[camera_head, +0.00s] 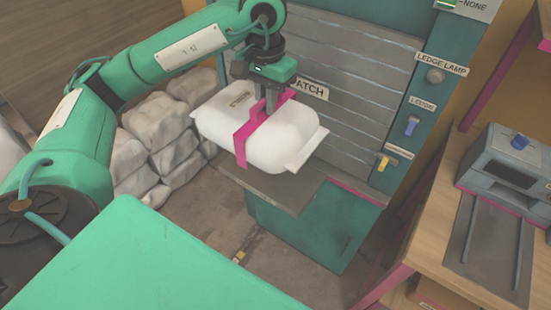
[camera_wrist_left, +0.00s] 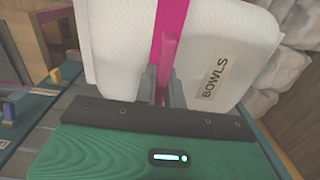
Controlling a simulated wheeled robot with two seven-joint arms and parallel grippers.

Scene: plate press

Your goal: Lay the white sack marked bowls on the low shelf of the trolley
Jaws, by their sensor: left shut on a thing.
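The white sack (camera_head: 290,135) has a magenta strap (camera_head: 242,140) around its middle, and its BOWLS label shows in the left wrist view (camera_wrist_left: 216,75). My left gripper (camera_head: 268,98) is above the sack and shut on the strap; in the left wrist view its fingers (camera_wrist_left: 162,88) stand either side of the strap. The sack lies level over a grey ledge (camera_head: 285,192) in front of the slatted hatch (camera_head: 345,115). I cannot tell whether it touches the ledge. No trolley can be made out. My right gripper is not in view.
Pale, lumpy sacks (camera_head: 155,120) are stacked left of the ledge. A teal frame with a lamp (camera_head: 434,75), a blue switch (camera_head: 411,126) and a yellow switch (camera_head: 384,163) stands right of the hatch. A wooden bench (camera_head: 450,225) carries a grey machine (camera_head: 505,165) at the right.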

